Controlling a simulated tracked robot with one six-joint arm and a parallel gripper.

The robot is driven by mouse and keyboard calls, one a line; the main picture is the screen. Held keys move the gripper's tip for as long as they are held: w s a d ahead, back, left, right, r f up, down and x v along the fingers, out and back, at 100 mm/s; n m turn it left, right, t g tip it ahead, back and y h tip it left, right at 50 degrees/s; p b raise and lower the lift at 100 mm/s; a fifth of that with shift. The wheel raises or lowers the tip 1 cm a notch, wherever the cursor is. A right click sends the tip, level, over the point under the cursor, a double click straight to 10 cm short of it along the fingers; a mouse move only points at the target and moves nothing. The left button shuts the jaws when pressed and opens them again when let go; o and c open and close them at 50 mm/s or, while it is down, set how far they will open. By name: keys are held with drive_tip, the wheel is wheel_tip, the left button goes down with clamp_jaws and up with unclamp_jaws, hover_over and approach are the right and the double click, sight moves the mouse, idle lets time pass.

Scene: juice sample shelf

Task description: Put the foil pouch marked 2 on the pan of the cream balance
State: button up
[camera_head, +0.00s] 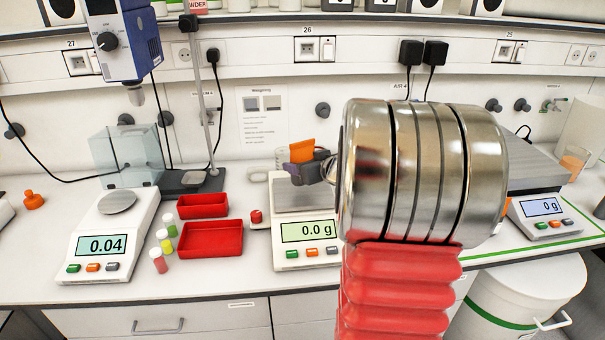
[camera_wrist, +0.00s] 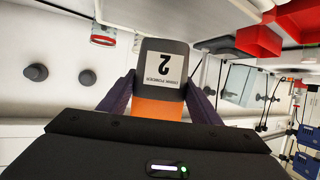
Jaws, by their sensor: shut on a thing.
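My gripper (camera_head: 309,167) is shut on the foil pouch marked 2 (camera_head: 302,149). In the wrist view the pouch (camera_wrist: 163,62) is dark grey with an orange band and a white label bearing an upside-down 2; it sits between my two fingers (camera_wrist: 160,95). The cream balance (camera_head: 306,255) stands in the middle of the bench, its display reading 0.0 g. Its square pan (camera_head: 300,203) looks empty. In the head view the pouch appears over the pan's back edge; its exact height is unclear. My arm hides the balance's right side.
A white balance (camera_head: 88,252) reading 0.04 stands left, and a third balance (camera_head: 541,223) reading 0 g stands right. Red trays (camera_head: 218,251), small capped vials (camera_head: 158,262) and a stand (camera_head: 209,110) lie left of the cream balance. A small red object (camera_head: 257,216) is close beside it.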

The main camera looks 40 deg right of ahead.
drive_tip(key=shift+f, duration=1.5)
drive_tip(key=o, duration=1.2)
drive_tip(key=shift+f, duration=0.15)
drive_tip(key=shift+s+r, duration=0.4)
drive_tip(key=shift+s, duration=0.15)
drive_tip(key=v, duration=1)
drive_tip(key=shift+s+a+r, duration=0.15)
drive_tip(key=shift+s+r, duration=0.05)
drive_tip(key=shift+s, duration=0.15)
drive_tip(key=shift+w, duration=0.1)
